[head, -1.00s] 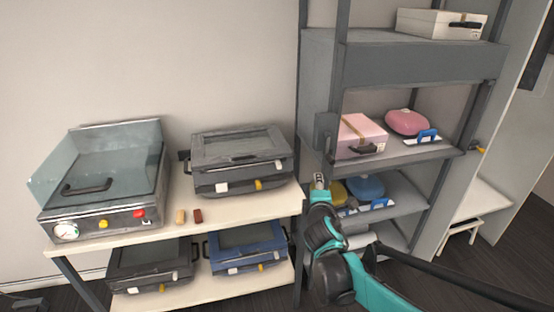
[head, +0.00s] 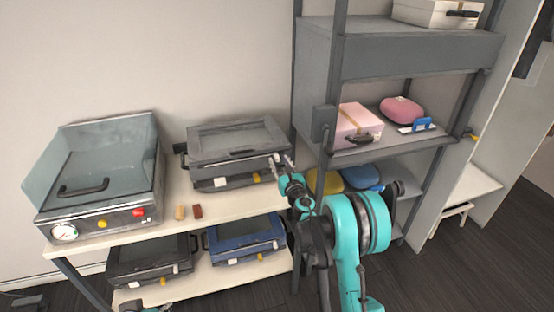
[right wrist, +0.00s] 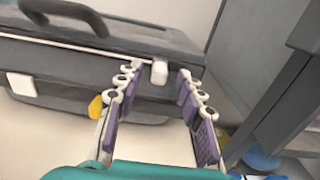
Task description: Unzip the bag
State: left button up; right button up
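The bag is probably the grey hard-sided case (head: 237,140) on the table's upper surface, and it looks closed. A seam runs along its side in the right wrist view. My right gripper (head: 283,163) is at the case's right front corner. In the right wrist view, its fingers (right wrist: 152,92) are open, with a small white tab (right wrist: 159,72) on the seam in the gap between the fingertips. It looks like a zipper pull, and contact is not visible. A yellow tag (right wrist: 95,107) is just left of the fingers.
Black (head: 150,258) and blue (head: 245,238) cases sit on the lower shelf. A metal rack (head: 320,90) with boxes stands close right of my gripper.

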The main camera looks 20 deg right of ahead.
aim_at(278, 159)
jog(key=shift+w+a, duration=0.1)
jog(key=shift+w, duration=1.65)
grip_shut()
jog(key=a, duration=0.8)
jog(key=a+b, duration=0.1)
jog(key=a, duration=0.8)
jog(key=s+a+b, duration=0.1)
jog(key=a, duration=0.8)
jog(key=shift+a+r, duration=0.1)
jog(key=shift+a, duration=0.05)
jog(key=shift+c, duration=0.7)
grip_release()
jog(key=shift+o, duration=0.7)
jog(key=shift+a, duration=0.15)
jog(key=s, duration=1.2)
jog(key=shift+d, duration=0.25)
